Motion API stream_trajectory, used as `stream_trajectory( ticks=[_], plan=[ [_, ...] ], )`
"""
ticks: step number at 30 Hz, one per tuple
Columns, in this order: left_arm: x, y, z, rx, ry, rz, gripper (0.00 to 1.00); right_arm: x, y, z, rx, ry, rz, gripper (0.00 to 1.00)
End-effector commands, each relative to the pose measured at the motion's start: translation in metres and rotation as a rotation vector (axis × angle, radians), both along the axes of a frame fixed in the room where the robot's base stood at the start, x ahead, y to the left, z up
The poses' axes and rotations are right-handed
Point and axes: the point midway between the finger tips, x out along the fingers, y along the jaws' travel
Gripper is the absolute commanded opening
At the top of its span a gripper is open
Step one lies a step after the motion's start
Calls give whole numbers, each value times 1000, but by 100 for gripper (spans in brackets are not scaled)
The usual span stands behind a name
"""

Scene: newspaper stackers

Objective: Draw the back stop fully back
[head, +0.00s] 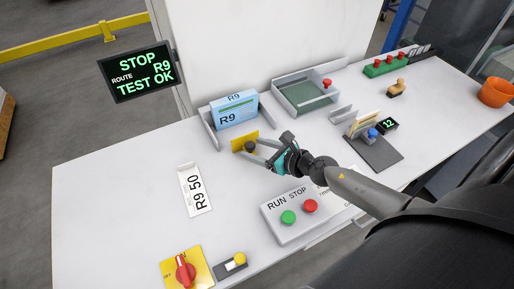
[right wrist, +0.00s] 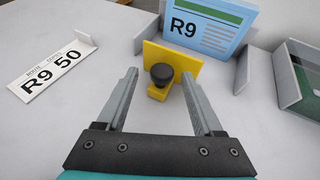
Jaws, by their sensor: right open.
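The back stop is a yellow upright plate (head: 238,141) with a black knob (head: 250,146) on a short yellow foot. It stands on the white table just in front of the blue R9 bundle (head: 236,112). In the right wrist view the plate (right wrist: 190,66) stands beyond the knob (right wrist: 161,72). My right gripper (head: 252,149) is open at the back stop. In the right wrist view its fingertips (right wrist: 160,76) lie on either side of the knob, with visible gaps. The left gripper is not in view.
A grey holder (head: 267,108) flanks the R9 bundle. A grey-green tray (head: 306,94) stands to its right. The R9 50 plate (head: 195,190) lies to the left. The table's left part is clear.

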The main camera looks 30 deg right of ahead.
Motion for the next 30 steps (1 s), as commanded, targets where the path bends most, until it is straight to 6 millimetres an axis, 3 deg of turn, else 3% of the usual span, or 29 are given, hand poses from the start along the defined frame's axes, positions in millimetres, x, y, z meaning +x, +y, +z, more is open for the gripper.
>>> stream_trajectory(
  ticks=[8, 30],
  plan=[
    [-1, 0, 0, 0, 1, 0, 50, -7, -3, 3, -1, 0, -1, 69],
    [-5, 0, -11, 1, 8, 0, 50, -87, -31, 37, -1, 1, -1, 69]
  ],
)
